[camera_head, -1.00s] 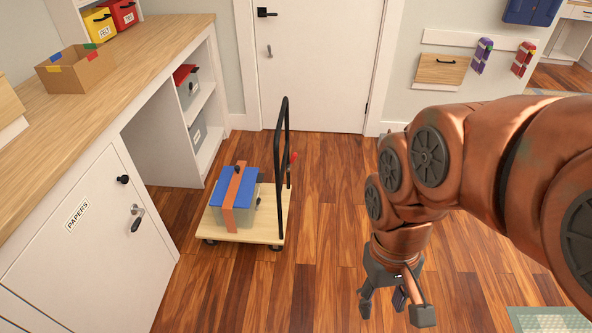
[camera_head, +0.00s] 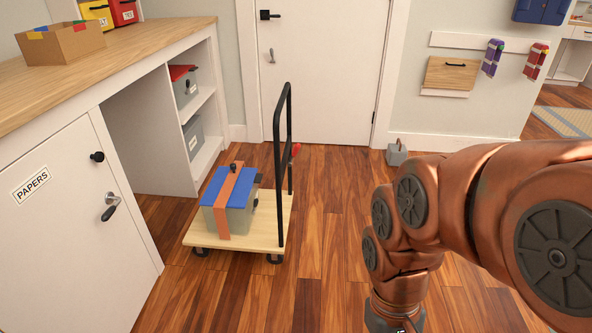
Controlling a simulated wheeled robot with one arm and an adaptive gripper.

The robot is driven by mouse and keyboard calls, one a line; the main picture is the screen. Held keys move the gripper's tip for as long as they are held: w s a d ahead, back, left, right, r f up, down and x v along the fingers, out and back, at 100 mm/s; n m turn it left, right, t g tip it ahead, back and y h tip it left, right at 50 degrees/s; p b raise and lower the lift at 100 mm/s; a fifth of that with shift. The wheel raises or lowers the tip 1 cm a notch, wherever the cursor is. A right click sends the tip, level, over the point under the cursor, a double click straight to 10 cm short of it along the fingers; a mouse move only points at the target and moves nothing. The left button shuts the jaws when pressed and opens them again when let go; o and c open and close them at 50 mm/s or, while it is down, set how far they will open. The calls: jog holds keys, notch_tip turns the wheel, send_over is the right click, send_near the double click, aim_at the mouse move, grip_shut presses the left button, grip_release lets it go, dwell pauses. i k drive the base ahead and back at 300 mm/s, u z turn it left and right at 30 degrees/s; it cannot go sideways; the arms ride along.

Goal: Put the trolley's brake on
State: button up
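The trolley (camera_head: 262,237) stands on the wooden floor left of centre. It has a pale wood deck, dark castors and an upright black hoop handle (camera_head: 279,180). A small red part (camera_head: 295,150) shows at the handle's far post; I cannot tell whether it is the brake or how it is set. A grey box with a blue lid (camera_head: 233,195) and an orange strap sits on the deck. My gripper (camera_head: 394,318) is cut off by the bottom edge, to the right of the trolley and apart from it. Its fingers are hidden below the frame.
A desk (camera_head: 130,55) and white cabinet marked PAPERS (camera_head: 65,215) stand on the left. A closed white door (camera_head: 325,75) is behind the trolley. A grey block with a handle (camera_head: 397,154) sits by the wall. Floor between trolley and my arm is clear.

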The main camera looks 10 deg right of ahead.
aim_at(296, 149)
jog(key=u, duration=2.4)
jog(key=k, duration=0.85)
jog(key=z, duration=1)
jog(key=i, duration=0.5)
jog(key=z, duration=0.05)
